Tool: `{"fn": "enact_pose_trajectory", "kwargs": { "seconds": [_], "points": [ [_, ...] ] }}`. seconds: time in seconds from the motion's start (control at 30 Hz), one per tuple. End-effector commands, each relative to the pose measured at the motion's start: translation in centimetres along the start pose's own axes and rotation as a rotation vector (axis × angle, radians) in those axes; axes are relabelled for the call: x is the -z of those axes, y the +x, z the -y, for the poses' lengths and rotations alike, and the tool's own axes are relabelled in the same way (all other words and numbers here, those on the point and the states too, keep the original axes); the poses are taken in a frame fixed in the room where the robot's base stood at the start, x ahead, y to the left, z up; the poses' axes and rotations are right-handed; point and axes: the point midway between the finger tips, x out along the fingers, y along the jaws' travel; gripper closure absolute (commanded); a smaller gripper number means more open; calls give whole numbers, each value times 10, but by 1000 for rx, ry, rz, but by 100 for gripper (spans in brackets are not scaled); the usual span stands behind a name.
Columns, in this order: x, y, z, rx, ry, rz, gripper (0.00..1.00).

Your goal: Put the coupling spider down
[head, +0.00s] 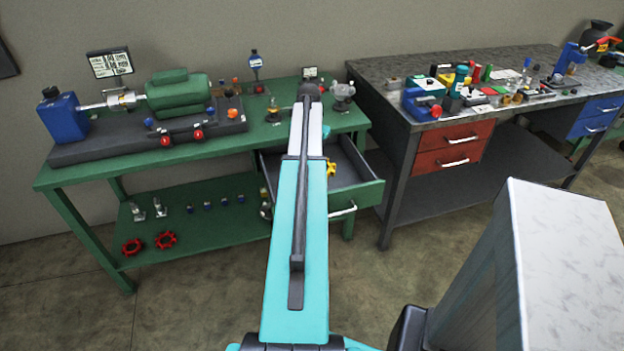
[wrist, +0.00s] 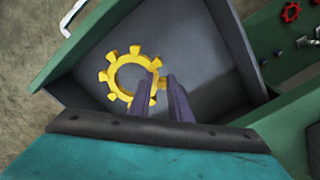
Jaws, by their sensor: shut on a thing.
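The coupling spider (wrist: 112,83), a yellow ring with blunt lobes around it, shows in the wrist view over the grey floor of the open drawer (wrist: 205,45). My gripper (wrist: 161,84) is shut on the right side of its ring, with dark fingers. Whether the spider touches the drawer floor, I cannot tell. In the head view, a yellow bit of the spider (head: 331,168) shows just right of my arm, inside the drawer (head: 370,190) of the green bench. My arm hides the gripper there.
The green bench (head: 75,177) carries a green motor (head: 178,95), a blue pump (head: 63,117) and small parts. Red handwheels (head: 165,239) lie on its lower shelf. A second bench (head: 390,110) with red drawers stands to the right. The drawer floor around the spider looks clear.

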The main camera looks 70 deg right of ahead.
Motion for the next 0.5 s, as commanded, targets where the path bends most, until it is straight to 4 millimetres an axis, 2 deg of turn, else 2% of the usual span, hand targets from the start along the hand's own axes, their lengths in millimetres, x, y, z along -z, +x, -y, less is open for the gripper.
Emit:
{"fn": "enact_pose_trajectory", "kwargs": {
  "seconds": [0.17, 0.5],
  "points": [
    [0, 9, 0, 0, 0, 1, 100],
    [0, 51, 0, -1, 0, 1, 100]
  ]
}}
